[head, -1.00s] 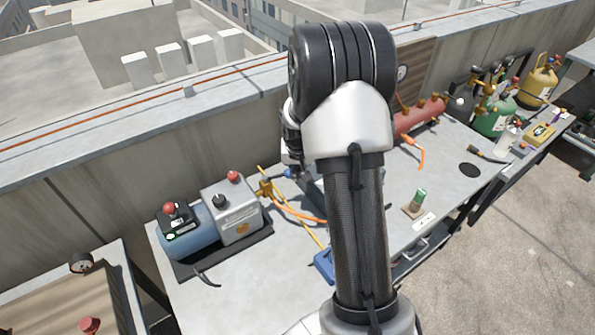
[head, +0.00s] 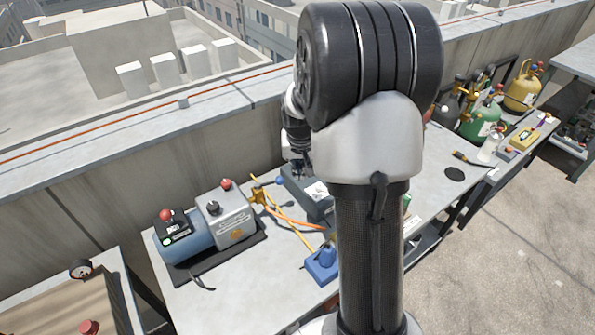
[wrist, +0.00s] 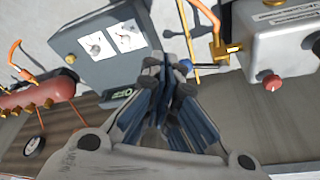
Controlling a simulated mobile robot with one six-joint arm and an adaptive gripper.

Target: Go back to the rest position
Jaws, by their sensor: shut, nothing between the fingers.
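My gripper (wrist: 167,85) shows in the wrist view with its fingers together and nothing between them. It is over the bench, in front of a grey box with two white labels (wrist: 108,48). In the head view my raised arm covers the middle of the picture and hides most of the gripper. The grey box (head: 300,190) shows partly there, left of my arm. No rest position is marked in the views.
A blue and grey pump unit (head: 208,228) stands on the bench's left part. A blue block-like item (head: 322,264) sits near my arm. Gas cylinders (head: 484,118) stand at the back right. The wrist view shows a red manifold (wrist: 38,94) with brass fittings. A concrete parapet runs behind.

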